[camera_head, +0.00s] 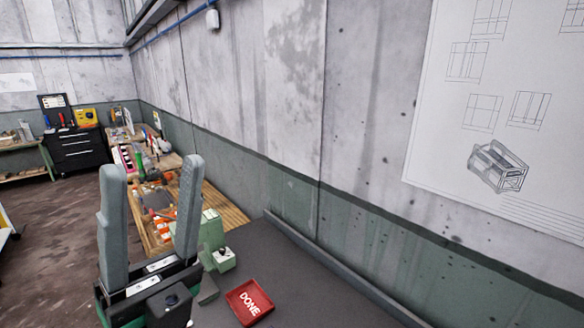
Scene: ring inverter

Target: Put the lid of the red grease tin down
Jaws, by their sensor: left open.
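My left gripper (152,166) stands at the lower left with its two grey fingers pointing up and spread wide apart. Nothing shows held between the fingers; only the background bench is seen through the gap. I cannot make out the red grease tin or its lid in this view. My right gripper is not in view.
A red tray marked DONE (262,297) lies on the dark bench top (310,290), right of my left gripper. A green block-like device (222,257) stands close beside the right finger. A cluttered wooden bench (228,204) lies behind. The bench top right of the tray is clear.

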